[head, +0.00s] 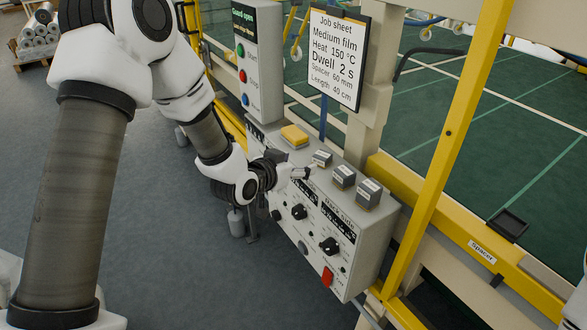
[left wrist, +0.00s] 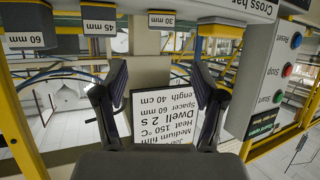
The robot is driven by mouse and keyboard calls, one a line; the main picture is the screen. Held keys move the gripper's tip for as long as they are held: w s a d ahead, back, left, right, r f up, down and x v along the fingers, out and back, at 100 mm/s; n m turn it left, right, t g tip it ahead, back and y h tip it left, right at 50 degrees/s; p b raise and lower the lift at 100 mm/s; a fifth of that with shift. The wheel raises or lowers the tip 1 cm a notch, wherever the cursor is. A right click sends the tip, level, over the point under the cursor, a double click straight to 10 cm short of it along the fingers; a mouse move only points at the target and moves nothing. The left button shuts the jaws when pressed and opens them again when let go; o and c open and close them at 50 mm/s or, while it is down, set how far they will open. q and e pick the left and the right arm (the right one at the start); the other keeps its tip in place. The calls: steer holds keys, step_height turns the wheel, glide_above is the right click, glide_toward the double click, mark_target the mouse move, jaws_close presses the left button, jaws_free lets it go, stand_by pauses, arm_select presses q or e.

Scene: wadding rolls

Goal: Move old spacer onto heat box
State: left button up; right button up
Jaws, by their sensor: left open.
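The heat box (head: 345,255) is a light grey case with knobs and a red switch. Three dark grey spacers stand on its top: the 30 mm one (head: 322,158), the 45 mm one (head: 343,176) and the 60 mm one (head: 368,193). The inverted left wrist view shows their labels at its top edge: 30 mm (left wrist: 161,19), 45 mm (left wrist: 102,26) and 60 mm (left wrist: 27,38). My left gripper (head: 303,173) is open and empty beside the 30 mm spacer. Its fingers (left wrist: 160,90) stand apart with only background between them.
A yellow block (head: 294,136) lies on the box top, behind my gripper. A button panel (head: 244,75) and a job sheet (head: 337,50) reading spacer 60 mm stand behind. A yellow frame post (head: 445,150) rises at the right.

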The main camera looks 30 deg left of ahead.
arm_select(q)
steer(key=s+d+f+n+g, duration=0.1)
steer(key=s+f+g, duration=0.2)
steer(key=s+f, duration=0.45)
steer(key=s+d+f+g, duration=0.1)
steer(key=s+f+g, duration=0.25)
steer(key=f, duration=0.75)
steer(key=s+f+g+y, duration=0.1)
steer(key=s+f+g, duration=0.2)
steer(key=s, duration=0.9)
steer(key=s+f+n+g+y, duration=0.1)
steer(key=s+f+g, duration=0.3)
steer(key=s+f, duration=0.4)
steer(key=s, duration=0.4)
steer(key=shift+s+d+f, duration=0.15)
steer(key=shift+s+f, duration=0.2)
steer(key=shift+s, duration=0.05)
arm_select(e)
steer(key=shift+s, duration=0.1)
